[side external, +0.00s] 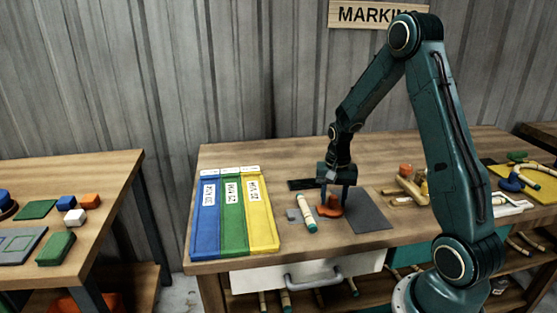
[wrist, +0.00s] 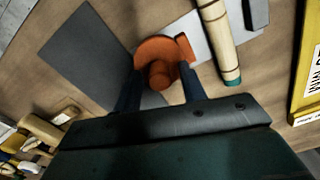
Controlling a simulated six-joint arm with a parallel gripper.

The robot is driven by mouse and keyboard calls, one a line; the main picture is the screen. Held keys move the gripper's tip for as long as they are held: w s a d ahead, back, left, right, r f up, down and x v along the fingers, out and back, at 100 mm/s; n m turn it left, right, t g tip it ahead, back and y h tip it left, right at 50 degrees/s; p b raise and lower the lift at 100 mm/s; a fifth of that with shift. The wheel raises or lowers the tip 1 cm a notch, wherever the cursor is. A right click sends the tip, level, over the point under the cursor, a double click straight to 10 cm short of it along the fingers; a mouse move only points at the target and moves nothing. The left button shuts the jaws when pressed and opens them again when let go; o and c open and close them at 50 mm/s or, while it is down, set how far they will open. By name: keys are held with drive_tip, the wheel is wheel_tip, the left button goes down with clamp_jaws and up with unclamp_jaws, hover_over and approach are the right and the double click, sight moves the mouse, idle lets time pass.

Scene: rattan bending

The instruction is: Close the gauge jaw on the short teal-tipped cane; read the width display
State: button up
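The short cane (side external: 306,211) lies on the bench, its teal tip toward the front. In the wrist view the cane (wrist: 216,32) lies on a light grey plate (wrist: 190,28), between an orange jaw piece with a round knob (wrist: 160,70) and a dark grey block (wrist: 256,12). A gap shows between the orange piece and the cane. My gripper (side external: 336,207) points down over the orange piece. In the wrist view my gripper's (wrist: 160,88) fingers stand apart on either side of the knob, with gaps showing. No readable width display shows.
Blue, green and yellow labelled trays (side external: 205,225) lie left of the gauge. A dark grey mat (side external: 370,218) lies right of it, and a black bar (side external: 300,184) behind. Wooden pieces (side external: 408,190) and a yellow board (side external: 535,185) are farther right.

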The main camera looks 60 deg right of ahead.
sight(324, 209)
drive_tip(key=c, duration=0.7)
drive_tip(key=shift+o, duration=0.2)
drive_tip(key=shift+w+a, duration=0.95)
drive_tip(key=o, duration=0.8)
drive_tip(key=shift+r, duration=0.1)
wheel_tip(324, 209, up, 14)
drive_tip(key=shift+f, duration=0.15)
